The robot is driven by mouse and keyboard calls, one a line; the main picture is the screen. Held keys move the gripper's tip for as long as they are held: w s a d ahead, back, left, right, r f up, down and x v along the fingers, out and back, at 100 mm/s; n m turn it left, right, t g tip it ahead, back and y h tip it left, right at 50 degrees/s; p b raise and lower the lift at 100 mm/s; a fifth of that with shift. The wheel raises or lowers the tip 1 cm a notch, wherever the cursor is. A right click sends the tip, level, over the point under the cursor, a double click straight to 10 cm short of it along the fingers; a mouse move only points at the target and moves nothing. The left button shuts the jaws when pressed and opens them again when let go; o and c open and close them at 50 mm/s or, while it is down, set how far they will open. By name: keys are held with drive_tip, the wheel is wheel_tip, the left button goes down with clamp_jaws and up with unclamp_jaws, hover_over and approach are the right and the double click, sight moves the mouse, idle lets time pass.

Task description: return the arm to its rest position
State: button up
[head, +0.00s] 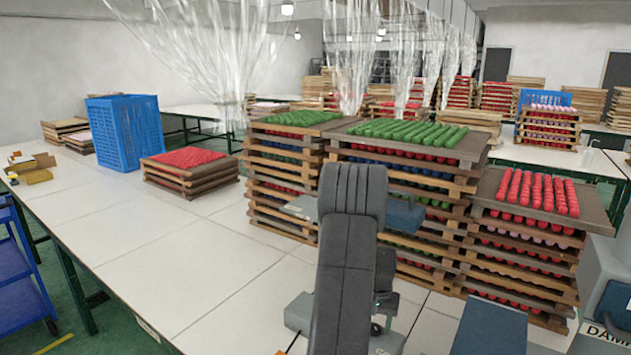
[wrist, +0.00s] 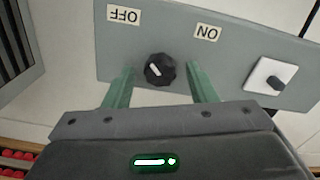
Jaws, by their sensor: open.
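My gripper (wrist: 159,84) shows in the wrist view with its two green fingers apart and nothing clamped between them. A round black knob (wrist: 160,70) with a white mark sits on a grey panel (wrist: 215,62), in line with the gap between the fingertips. I cannot tell whether the fingers touch it. The mark lies on the knob's left side, towards the OFF label (wrist: 124,15); the ON label (wrist: 207,32) is to the right. In the head view my dark arm (head: 345,255) rises in the lower middle, and my gripper is hidden.
Tall stacks of wooden trays with green (head: 410,130) and red (head: 535,192) pieces stand close behind and right of my arm. A low red tray stack (head: 190,172) and a blue crate (head: 125,132) are at left. The white table (head: 190,260) is clear at front left.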

drive_tip(key=shift+m+p, duration=0.85)
drive_tip(key=shift+m, duration=0.65)
